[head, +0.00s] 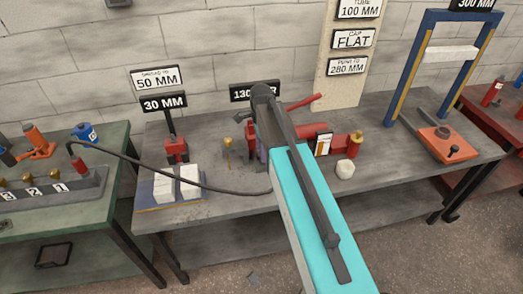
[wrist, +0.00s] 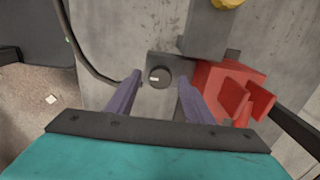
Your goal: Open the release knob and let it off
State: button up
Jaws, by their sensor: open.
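In the wrist view my gripper (wrist: 160,79) is open, its two purple fingers apart and nothing between their tips touching them visibly. A dark round knob (wrist: 158,74) with a small white mark, which looks like the release knob, sits on a dark block between and just beyond the fingertips. Whether the fingers are beside it or above it, I cannot tell. A red body (wrist: 225,90) stands just right of the right finger. In the head view my teal arm covers the knob; red pump-like parts (head: 345,143) and a red lever (head: 304,102) show behind it on the grey bench (head: 405,165).
A black hose (head: 130,162) runs from the green bench (head: 110,200) at left to the area behind my arm. White blocks (head: 188,181) and a red jack (head: 176,150) stand left. A blue press frame (head: 407,70) stands right. A white lump (head: 345,170) lies nearby.

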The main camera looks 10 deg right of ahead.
jog(key=shift+f, duration=0.5)
jog(key=c, duration=1.1)
jog(key=shift+o, duration=0.3)
jog(key=shift+n, duration=0.3)
jog(key=n, duration=0.6)
jog(key=shift+a+n+p, duration=0.1)
jog(key=shift+n+p, duration=0.2)
jog(key=shift+p, duration=0.05)
jog(key=n, duration=0.4)
jog(key=shift+n, duration=2)
